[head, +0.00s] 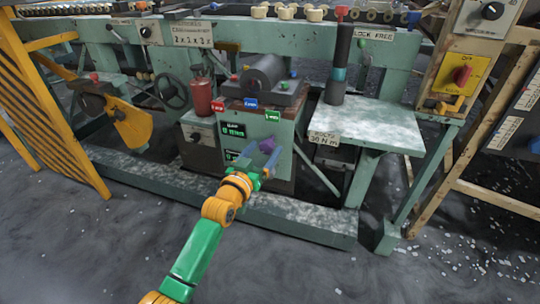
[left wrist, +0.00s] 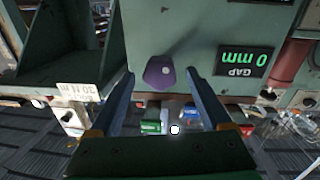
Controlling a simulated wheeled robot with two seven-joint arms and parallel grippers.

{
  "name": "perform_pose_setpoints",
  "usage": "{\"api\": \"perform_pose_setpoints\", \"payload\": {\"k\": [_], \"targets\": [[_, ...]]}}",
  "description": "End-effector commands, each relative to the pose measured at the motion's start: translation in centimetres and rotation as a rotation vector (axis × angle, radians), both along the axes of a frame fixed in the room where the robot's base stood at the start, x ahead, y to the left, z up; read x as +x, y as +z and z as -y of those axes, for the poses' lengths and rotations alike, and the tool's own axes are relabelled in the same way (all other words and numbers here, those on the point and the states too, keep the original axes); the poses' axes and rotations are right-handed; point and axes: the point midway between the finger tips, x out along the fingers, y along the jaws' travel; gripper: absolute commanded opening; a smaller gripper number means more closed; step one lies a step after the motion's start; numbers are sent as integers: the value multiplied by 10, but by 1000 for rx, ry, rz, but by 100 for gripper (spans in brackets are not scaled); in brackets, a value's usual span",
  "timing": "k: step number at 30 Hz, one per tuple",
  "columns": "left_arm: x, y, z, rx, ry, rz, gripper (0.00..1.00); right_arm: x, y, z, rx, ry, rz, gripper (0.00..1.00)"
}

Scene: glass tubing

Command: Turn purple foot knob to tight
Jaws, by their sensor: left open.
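The purple foot knob (head: 267,145) is on the front of the green machine body, right of the dark displays. It shows large in the left wrist view (left wrist: 160,71), with a small pale spot on its face. My left gripper (head: 261,160) is open in front of it. In the left wrist view the two fingers of my left gripper (left wrist: 159,82) stand on either side of the knob, with a gap visible on both sides. The tips look level with the knob; I cannot tell the exact depth. My right gripper is not in view.
A display (left wrist: 245,62) reads gap 0 mm. A red cylinder (head: 201,97) stands left of the machine body. A pale side table (head: 375,125) with a black and teal post (head: 337,70) stands to the right. A green floor beam (head: 290,214) runs below.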

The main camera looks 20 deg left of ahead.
Motion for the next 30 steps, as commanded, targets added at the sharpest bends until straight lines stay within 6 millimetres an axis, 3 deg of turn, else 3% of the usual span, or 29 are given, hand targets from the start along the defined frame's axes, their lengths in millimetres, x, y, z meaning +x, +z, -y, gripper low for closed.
{"api": "perform_pose_setpoints", "payload": {"k": [5,13,22,30], "targets": [[17,-2,2,0,1,-1,82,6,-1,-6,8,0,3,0],[19,-1,2,0,1,-2,82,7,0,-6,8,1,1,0],[18,-1,2,0,0,-3,1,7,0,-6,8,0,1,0],[18,0,3,32,-1,-4,0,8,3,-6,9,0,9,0]]}}
